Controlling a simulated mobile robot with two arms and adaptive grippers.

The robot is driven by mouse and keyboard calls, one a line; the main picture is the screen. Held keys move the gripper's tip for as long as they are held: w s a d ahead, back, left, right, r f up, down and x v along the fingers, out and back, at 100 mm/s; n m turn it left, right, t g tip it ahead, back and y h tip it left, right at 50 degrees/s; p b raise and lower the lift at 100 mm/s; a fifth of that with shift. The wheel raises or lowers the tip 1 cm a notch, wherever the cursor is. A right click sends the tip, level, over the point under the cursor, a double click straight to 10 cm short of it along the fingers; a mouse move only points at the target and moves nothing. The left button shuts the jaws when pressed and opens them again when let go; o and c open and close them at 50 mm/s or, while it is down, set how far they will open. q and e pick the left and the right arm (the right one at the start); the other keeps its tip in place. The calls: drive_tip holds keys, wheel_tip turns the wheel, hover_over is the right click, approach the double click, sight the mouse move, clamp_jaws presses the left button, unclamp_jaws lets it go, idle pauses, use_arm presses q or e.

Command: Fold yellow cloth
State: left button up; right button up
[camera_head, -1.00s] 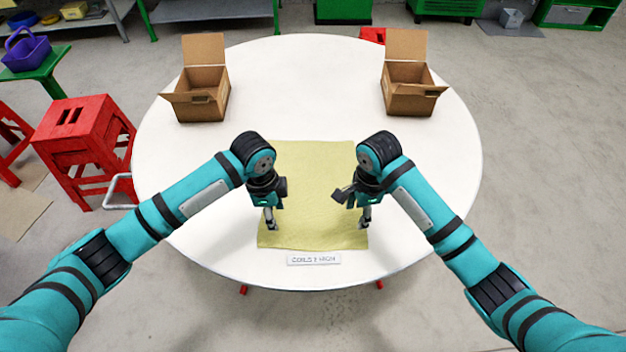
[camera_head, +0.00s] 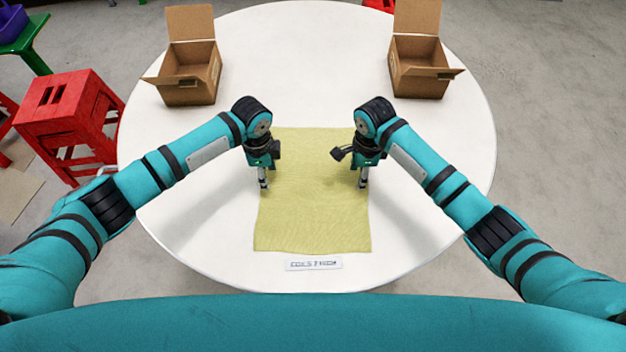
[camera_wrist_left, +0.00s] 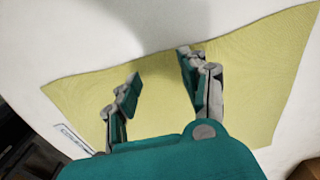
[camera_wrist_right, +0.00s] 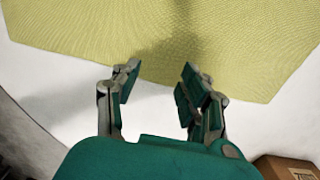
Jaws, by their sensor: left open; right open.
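The yellow cloth (camera_head: 312,215) lies flat and spread out on the round white table. My left gripper (camera_head: 264,188) is over the cloth's left edge, and my right gripper (camera_head: 362,187) is over its right edge. Both point down and are empty. In the left wrist view the open fingers (camera_wrist_left: 155,85) are above the cloth (camera_wrist_left: 250,75). In the right wrist view the open fingers (camera_wrist_right: 158,82) are by the cloth's edge (camera_wrist_right: 90,35), with bare table between them. I cannot tell the exact height of the fingertips above the cloth.
A white label (camera_head: 314,263) lies in front of the cloth at the table's near side. Two open cardboard boxes stand at the back, one left (camera_head: 187,85) and one right (camera_head: 420,75). A red stool (camera_head: 70,115) stands left of the table. The table's middle back is clear.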

use_arm(q)
drive_tip(key=shift+f, duration=0.9)
use_arm(e)
drive_tip(key=shift+f, duration=0.85)
use_arm(q)
drive_tip(key=shift+f, duration=0.15)
use_arm(e)
drive_tip(key=shift+f, duration=0.2)
use_arm(q)
drive_tip(key=c, duration=0.4)
use_arm(e)
drive_tip(key=c, duration=0.4)
use_arm(q)
drive_tip(key=shift+s, duration=0.1)
clamp_jaws()
use_arm(e)
drive_tip(key=shift+s, duration=0.1)
clamp_jaws()
drive_tip(key=shift+f, duration=0.1)
use_arm(q)
drive_tip(key=shift+f, duration=0.1)
